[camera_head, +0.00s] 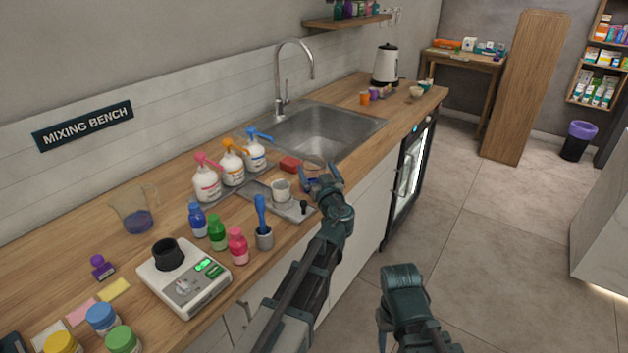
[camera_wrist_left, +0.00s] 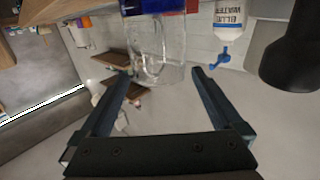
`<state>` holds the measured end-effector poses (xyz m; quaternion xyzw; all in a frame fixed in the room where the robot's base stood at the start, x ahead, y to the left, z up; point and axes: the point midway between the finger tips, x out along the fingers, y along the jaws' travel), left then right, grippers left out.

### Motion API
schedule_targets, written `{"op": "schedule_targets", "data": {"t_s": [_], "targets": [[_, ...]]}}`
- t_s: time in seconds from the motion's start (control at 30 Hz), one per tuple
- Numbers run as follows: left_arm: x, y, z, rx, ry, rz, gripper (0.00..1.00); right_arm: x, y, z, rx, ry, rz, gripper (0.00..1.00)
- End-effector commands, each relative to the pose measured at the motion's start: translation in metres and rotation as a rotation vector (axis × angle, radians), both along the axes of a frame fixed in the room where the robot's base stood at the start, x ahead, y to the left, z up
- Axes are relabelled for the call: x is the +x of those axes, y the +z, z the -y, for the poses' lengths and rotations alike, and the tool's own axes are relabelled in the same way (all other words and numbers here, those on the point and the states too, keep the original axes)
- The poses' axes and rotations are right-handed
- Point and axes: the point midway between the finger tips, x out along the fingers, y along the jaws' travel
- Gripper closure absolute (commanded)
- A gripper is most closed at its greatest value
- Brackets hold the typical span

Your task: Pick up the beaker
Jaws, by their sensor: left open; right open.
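A clear glass beaker (camera_wrist_left: 160,45) with blue liquid fills the top centre of the left wrist view, where things appear upside down. In the head view the beaker (camera_head: 313,170) stands near the counter's front edge, partly hidden by my left gripper (camera_head: 320,181). My left gripper is open in the left wrist view (camera_wrist_left: 160,73), its fingertips on either side of the beaker's rim end with visible gaps. Whether they reach around the glass is unclear. My right gripper (camera_head: 404,290) is low over the floor side, empty as far as shown; its fingertips show poorly.
The sink (camera_head: 315,130) lies behind.

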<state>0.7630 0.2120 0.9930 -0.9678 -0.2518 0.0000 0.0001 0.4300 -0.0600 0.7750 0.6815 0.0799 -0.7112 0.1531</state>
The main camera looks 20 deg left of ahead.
Motion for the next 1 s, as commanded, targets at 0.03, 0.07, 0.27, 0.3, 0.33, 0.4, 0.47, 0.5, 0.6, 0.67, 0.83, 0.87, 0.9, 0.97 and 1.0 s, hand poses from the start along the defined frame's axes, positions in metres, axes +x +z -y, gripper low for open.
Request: {"op": "schedule_targets", "data": {"t_s": [0.03,0.07,0.27,0.3,0.33,0.4,0.47,0.5,0.6,0.67,0.83,0.87,0.9,0.97,1.0], "targets": [[0.010,-0.001,-0.004,0.000,0.002,0.000,0.00,0.000,-0.001,0.000,0.000,0.000,0.000,0.50],[0.015,-0.002,-0.006,0.000,0.002,0.000,0.00,0.000,-0.002,0.000,0.000,0.000,0.000,0.50],[0.031,-0.001,-0.016,0.000,0.001,0.000,0.00,0.000,-0.001,0.000,0.000,0.000,0.000,0.50],[0.031,-0.001,-0.016,0.000,0.001,0.000,0.00,0.000,-0.001,0.000,0.000,0.000,0.000,0.50],[0.030,-0.001,-0.016,0.000,0.000,0.000,0.00,0.000,-0.001,0.000,0.000,0.000,0.000,0.50],[0.030,-0.001,-0.016,0.000,0.000,0.000,0.00,0.000,-0.001,0.000,0.000,0.000,0.000,0.50],[0.030,-0.001,-0.016,0.000,0.000,0.000,0.04,0.000,-0.001,0.000,0.000,0.000,0.000,0.50],[0.030,-0.001,-0.016,0.000,0.000,0.000,0.11,0.000,-0.001,0.000,0.000,0.000,0.000,0.50],[0.030,-0.001,-0.016,0.000,0.000,0.000,0.29,0.000,-0.001,0.000,0.000,0.000,0.000,0.50],[0.029,-0.001,-0.016,0.000,0.000,0.000,0.40,0.000,-0.001,0.000,0.000,0.000,0.000,0.50],[0.029,-0.001,-0.016,0.000,0.000,0.000,0.70,0.000,-0.001,0.000,0.000,0.000,0.000,0.50],[0.029,-0.001,-0.016,0.000,0.000,0.000,0.76,0.000,-0.001,0.000,0.000,0.000,0.000,0.50],[0.029,-0.001,-0.016,0.000,0.000,0.000,0.83,0.000,-0.001,0.000,0.000,0.000,0.000,0.50],[0.029,-0.001,-0.016,0.000,0.000,0.000,0.94,0.000,-0.001,0.000,0.000,0.000,0.000,0.50],[0.029,-0.001,-0.016,0.000,0.000,0.000,1.00,0.000,-0.001,0.000,0.000,0.000,0.000,0.50]]}}
